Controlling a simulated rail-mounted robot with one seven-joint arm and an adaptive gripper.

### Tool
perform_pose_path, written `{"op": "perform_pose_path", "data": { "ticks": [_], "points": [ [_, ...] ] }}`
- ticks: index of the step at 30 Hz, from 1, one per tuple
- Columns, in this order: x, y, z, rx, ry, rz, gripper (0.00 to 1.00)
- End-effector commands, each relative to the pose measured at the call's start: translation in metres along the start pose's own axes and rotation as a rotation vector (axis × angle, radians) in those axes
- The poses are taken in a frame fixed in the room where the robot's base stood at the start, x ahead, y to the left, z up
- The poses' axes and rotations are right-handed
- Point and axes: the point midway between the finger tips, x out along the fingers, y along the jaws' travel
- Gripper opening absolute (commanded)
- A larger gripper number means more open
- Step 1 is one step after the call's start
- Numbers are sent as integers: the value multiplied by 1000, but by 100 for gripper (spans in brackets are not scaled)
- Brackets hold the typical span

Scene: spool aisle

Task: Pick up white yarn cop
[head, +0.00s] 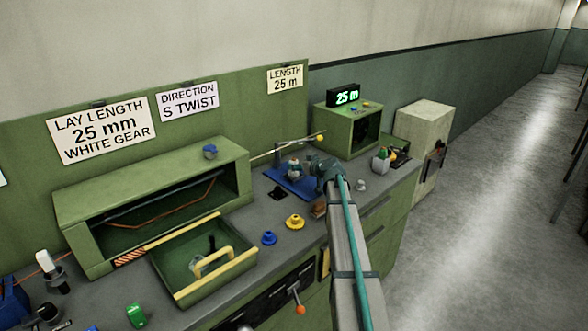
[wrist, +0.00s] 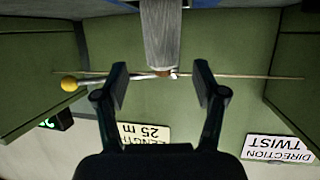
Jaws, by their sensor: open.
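My gripper (wrist: 161,68) is open, with its two fingers spread apart in the wrist view. A grey post (wrist: 162,35) and a thin rod with a yellow ball (wrist: 69,84) show ahead of and between the fingers. In the head view my gripper (head: 296,168) is over the blue mat at the back of the bench, small and partly hidden by my arm. A white upright piece on a dark base (head: 45,262) at the far left may be the white yarn cop; I cannot tell for certain. No white cop shows clearly between the fingers.
An open green drawer (head: 180,288) with a yellow rim juts forward. Blue (head: 269,238) and yellow (head: 295,222) pieces sit on the bench beside it. A green box with a lit display (head: 344,95) stands at the back right. The aisle floor on the right is clear.

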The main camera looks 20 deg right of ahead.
Motion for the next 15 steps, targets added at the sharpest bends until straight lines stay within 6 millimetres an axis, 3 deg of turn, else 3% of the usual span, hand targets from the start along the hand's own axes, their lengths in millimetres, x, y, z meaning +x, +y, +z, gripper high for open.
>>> {"op": "perform_pose_path", "data": {
  "ticks": [9,15],
  "points": [
    [40,-2,-2,2,-1,0,70],
    [49,-3,0,0,0,1,70]
  ]
}}
